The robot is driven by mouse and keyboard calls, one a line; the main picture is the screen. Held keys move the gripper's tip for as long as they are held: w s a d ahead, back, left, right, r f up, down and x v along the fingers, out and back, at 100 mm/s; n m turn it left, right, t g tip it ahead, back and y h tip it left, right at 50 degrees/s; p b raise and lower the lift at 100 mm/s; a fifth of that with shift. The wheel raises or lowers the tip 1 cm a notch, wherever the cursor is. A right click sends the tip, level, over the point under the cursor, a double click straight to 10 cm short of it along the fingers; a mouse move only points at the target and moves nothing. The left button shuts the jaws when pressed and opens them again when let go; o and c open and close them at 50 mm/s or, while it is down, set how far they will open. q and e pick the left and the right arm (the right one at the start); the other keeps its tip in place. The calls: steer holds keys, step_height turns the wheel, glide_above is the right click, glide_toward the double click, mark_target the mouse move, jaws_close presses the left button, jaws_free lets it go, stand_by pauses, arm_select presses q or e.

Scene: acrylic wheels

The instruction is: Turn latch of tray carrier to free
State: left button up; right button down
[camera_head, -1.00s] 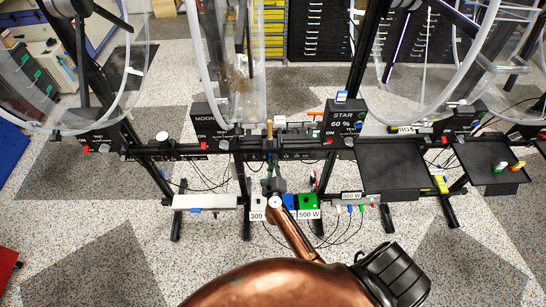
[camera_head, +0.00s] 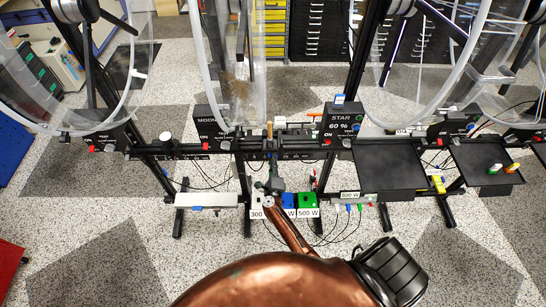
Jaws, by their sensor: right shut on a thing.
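My right gripper (camera_head: 271,176) is at the end of the copper arm, at the dark frame in the middle of the head view. It is small, dark and seen from behind. It is shut on a small part of the tray carrier frame (camera_head: 285,154), likely the latch, which the gripper mostly hides. A thin brown-topped post (camera_head: 269,130) stands just beyond the gripper. How far the latch is turned cannot be made out. My left gripper is not in view.
Control boxes marked MOON (camera_head: 212,125) and STAR (camera_head: 342,124) flank the gripper. Black trays (camera_head: 390,165) stick out at the right. Green (camera_head: 307,202) and blue blocks and a white strip (camera_head: 207,199) lie low, close to my arm. Clear wheels stand behind. Open floor lies in front.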

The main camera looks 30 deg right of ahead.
steer(key=n+p, duration=0.2)
steer(key=n, duration=0.2)
steer(key=shift+p, duration=0.3)
steer(key=c, duration=2.3)
jaws_free()
steer(key=shift+f, duration=0.1)
steer(key=o, duration=0.4)
steer(key=p+v, duration=0.1)
steer(key=v, duration=0.6)
steer(key=shift+p, duration=0.4)
